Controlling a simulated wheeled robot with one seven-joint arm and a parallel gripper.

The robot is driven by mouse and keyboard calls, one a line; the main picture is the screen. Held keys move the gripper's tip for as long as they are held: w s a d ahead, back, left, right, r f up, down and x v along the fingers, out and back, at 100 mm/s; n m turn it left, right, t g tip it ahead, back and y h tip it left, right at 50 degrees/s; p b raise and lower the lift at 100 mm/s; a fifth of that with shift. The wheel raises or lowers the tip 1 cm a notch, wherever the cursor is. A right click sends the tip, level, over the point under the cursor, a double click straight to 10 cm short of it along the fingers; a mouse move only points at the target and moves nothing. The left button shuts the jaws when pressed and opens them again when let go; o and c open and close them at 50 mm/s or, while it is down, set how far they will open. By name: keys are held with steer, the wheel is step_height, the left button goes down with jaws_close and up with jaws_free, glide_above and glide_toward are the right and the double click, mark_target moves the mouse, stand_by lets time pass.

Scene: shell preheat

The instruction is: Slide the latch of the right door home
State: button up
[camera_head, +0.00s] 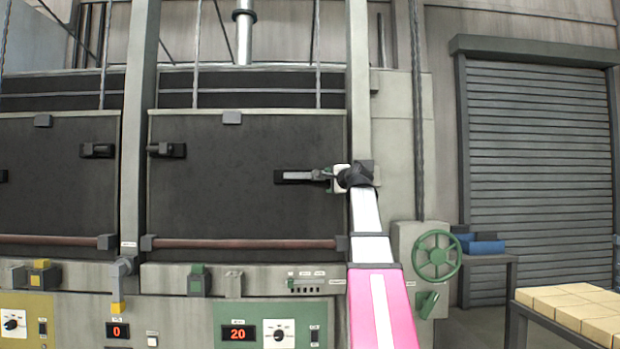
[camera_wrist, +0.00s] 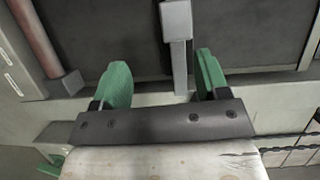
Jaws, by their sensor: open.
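The right door (camera_head: 245,200) is a dark panel with a grey frame, and it looks closed. Its latch (camera_head: 298,176) is a pale horizontal bar in a dark bracket at the door's right edge. My gripper (camera_head: 326,176) is at the right end of this latch, with my arm coming up from below. In the wrist view my gripper (camera_wrist: 163,78) has two green fingers spread apart. A grey bar with a wider block (camera_wrist: 176,22), apparently the latch, runs between and beyond the fingers. I see no clear contact, and the latch's right end is partly hidden by my gripper.
The left door (camera_head: 55,195) stands beside the right one, past a grey post (camera_head: 137,120). A green handwheel (camera_head: 437,255) and a table of pale bricks (camera_head: 570,305) are to the right. A control panel (camera_head: 270,325) lies below.

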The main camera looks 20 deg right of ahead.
steer(key=shift+t, duration=0.3)
steer(key=w, duration=0.3)
steer(key=w+r, duration=0.1)
steer(key=w, duration=0.3)
steer(key=w+a+r, duration=0.1)
steer(key=w, duration=0.2)
steer(key=shift+w+a, duration=0.1)
steer(key=shift+w, duration=0.15)
jaws_close()
steer(key=s+d, duration=0.2)
steer(key=d, duration=0.4)
steer(key=shift+d, duration=0.25)
jaws_free()
steer(key=shift+d, duration=0.15)
